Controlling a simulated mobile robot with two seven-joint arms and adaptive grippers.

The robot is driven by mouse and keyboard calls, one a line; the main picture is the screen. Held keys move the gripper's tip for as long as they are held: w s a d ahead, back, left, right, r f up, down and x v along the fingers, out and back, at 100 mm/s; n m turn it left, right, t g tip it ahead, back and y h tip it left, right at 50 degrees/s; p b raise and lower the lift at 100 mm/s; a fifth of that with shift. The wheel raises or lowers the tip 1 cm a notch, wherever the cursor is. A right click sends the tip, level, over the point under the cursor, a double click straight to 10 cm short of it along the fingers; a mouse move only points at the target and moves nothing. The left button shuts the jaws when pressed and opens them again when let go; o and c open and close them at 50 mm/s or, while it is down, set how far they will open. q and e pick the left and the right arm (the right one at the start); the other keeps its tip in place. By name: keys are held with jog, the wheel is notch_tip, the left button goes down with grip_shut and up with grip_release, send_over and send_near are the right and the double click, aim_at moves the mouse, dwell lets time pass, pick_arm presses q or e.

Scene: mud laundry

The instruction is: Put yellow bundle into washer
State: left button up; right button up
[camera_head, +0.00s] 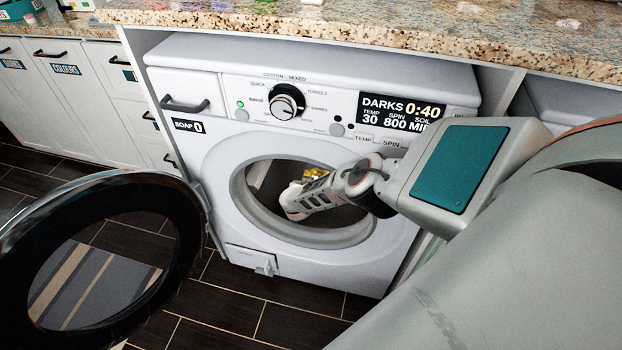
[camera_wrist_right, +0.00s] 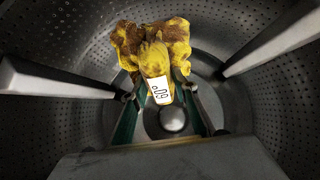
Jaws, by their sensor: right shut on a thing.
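The washer (camera_head: 216,150) is white and its round door (camera_head: 190,235) stands open to the left. My right arm reaches in through the washer's opening. In the wrist view the perforated metal drum surrounds my right gripper (camera_wrist_right: 165,100), which is shut on the yellow bundle (camera_wrist_right: 130,45). The bundle is yellow with brown stains and has a white tag marked 60°. In the head view a small yellow bit of the bundle (camera_head: 316,174) shows above my right gripper (camera_head: 290,205); the rest is hidden. My left gripper is not in view.
A speckled stone counter (camera_head: 400,30) runs above the washer. White cabinets (camera_head: 75,75) stand at the left. A striped mat (camera_head: 90,285) lies on the dark tiled floor, seen through the door's ring. The opening's rim (camera_head: 250,215) is close around my right arm.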

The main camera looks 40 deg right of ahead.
jog(key=shift+d+f, duration=0.15)
jog(key=shift+f, duration=0.1)
jog(key=shift+w+r, duration=0.1)
jog(key=shift+r, duration=0.05)
jog(key=o, duration=1.2)
jog(key=shift+a+r, duration=0.35)
jog(key=shift+a, duration=0.25)
jog(key=shift+s+a+r, duration=0.2)
jog(key=shift+s+r, duration=0.2)
jog(key=shift+s, duration=0.2)
jog(key=v, duration=0.5)
